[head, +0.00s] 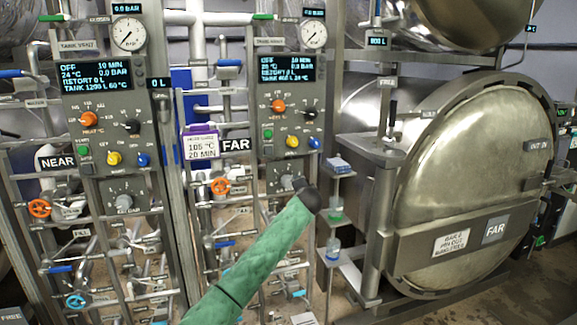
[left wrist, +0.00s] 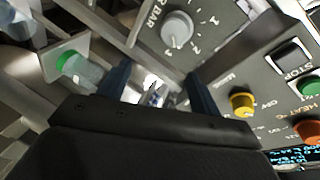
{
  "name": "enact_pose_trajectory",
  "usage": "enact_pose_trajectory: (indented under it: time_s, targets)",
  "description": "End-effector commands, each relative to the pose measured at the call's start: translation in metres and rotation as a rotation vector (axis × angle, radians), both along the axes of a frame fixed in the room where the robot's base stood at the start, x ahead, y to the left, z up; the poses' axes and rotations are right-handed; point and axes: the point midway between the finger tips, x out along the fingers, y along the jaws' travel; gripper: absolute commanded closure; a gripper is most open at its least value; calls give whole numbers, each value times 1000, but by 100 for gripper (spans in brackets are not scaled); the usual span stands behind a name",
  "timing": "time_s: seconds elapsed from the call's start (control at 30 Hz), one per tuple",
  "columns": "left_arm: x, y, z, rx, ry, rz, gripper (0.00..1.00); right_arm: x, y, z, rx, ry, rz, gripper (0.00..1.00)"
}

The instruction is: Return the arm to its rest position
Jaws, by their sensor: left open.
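My left arm, in a green sleeve, comes in from the lower left of the head view. It ends in the dark left gripper (head: 308,192), in front of the lower right of the FAR control panel (head: 270,127). The panel's grey lower knob is partly hidden behind it. In the left wrist view the gripper (left wrist: 158,85) has its two dark fingers apart, with nothing held between them. The grey BAR knob (left wrist: 177,29) is beyond the fingers, and the yellow knob (left wrist: 242,103) is just right of the right finger. My right gripper is not in view.
The NEAR panel (head: 100,95) stands at left, with valves and pipes below both panels. The FAR retort door (head: 470,190) is shut at right.

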Motion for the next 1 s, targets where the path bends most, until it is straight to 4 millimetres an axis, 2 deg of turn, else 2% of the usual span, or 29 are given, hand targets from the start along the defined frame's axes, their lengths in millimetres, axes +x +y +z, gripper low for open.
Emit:
enact_pose_trajectory:
  time_s: [0.27, 0.47, 0.77, 1.0]
  targets:
    - [-30, 24, -81, -371, 123, 31, 36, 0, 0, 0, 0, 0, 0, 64]
    - [-66, 49, -166, -588, 238, 83, 36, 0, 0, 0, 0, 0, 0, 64]
    - [-138, 89, -297, -773, 396, 175, 36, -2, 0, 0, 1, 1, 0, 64]
    - [-211, 123, -399, -846, 512, 255, 36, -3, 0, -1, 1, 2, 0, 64]
